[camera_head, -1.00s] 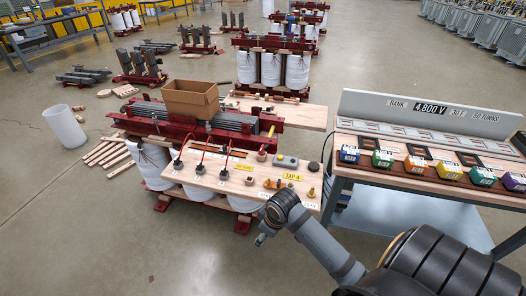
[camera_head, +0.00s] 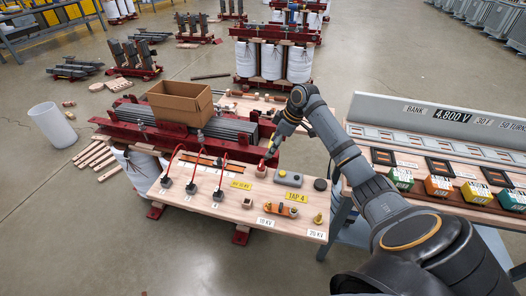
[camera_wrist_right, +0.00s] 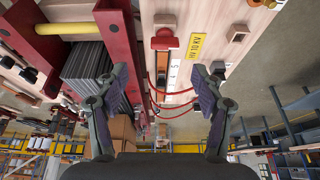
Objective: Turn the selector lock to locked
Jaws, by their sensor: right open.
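A wooden panel (camera_head: 225,208) carries the selector parts. A red T-shaped handle (camera_wrist_right: 163,40), which I cannot surely name as the selector lock, sits beside the yellow HV 10 KV label (camera_wrist_right: 197,46) in the right wrist view. In the head view its red top shows on a small block (camera_head: 261,169). An orange bar with brass ends (camera_head: 281,209) lies by the yellow TAP 4 label (camera_head: 299,197). My right gripper (camera_head: 269,152) is over the panel's back edge, just behind the red part. It is open and empty, its two fingers (camera_wrist_right: 161,82) apart. My left gripper is out of view.
Several red leads (camera_head: 221,170) rise from black terminals on the panel. A cardboard box (camera_head: 180,102) stands on the red-framed core behind. A grey box (camera_head: 289,179) and a black knob (camera_head: 320,185) sit right of the handle. A bench (camera_head: 440,176) with coloured blocks stands right.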

